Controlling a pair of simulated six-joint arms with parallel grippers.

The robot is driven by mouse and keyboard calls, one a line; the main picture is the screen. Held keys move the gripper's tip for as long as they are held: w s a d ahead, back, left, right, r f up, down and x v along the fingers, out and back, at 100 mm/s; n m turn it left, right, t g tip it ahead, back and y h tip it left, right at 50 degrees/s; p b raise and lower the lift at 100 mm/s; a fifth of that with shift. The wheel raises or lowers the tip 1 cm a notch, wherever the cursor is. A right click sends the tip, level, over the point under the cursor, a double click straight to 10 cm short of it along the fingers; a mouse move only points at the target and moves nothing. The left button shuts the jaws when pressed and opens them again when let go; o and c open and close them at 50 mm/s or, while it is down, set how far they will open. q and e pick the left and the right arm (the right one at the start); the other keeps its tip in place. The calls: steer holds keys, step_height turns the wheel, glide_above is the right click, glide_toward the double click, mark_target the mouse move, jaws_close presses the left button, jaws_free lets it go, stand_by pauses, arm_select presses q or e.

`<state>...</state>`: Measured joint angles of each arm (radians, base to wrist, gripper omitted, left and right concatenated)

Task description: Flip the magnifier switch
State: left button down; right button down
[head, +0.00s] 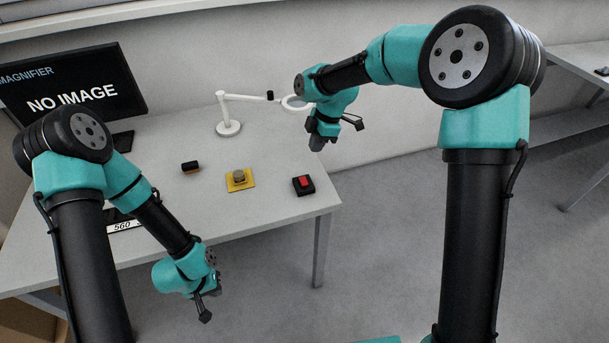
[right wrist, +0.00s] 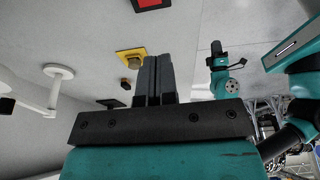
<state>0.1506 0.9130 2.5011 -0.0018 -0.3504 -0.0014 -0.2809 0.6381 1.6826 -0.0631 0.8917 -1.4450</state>
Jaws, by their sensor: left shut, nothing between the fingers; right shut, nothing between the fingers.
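A black box with a red rocker switch (head: 304,182) sits near the right edge of the table; its red top also shows at the upper edge of the right wrist view (right wrist: 150,3). The white magnifier (head: 228,127) stands at the back of the table, its arm reaching right to a ring lens (head: 295,103). My right gripper (head: 317,144) is shut and empty, above and behind the switch box, apart from it. Its closed fingers (right wrist: 156,82) show in the wrist view. My left gripper (head: 207,312) is shut and empty, in front of the table edge.
A small black-and-brown block (head: 190,168) lies farther left. A monitor (head: 80,90) reads "MAGNIFIER NO IMAGE". A display (head: 123,226) shows 560.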

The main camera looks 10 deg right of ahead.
mark_target(304, 184)
steer(key=shift+f, duration=0.15)
steer(key=x, duration=0.9)
steer(key=d+x, duration=0.1)
steer(key=x, duration=0.3)
steer(key=shift+w+f, duration=0.1)
steer(key=shift+f, duration=0.35)
steer(key=shift+a, duration=0.1)
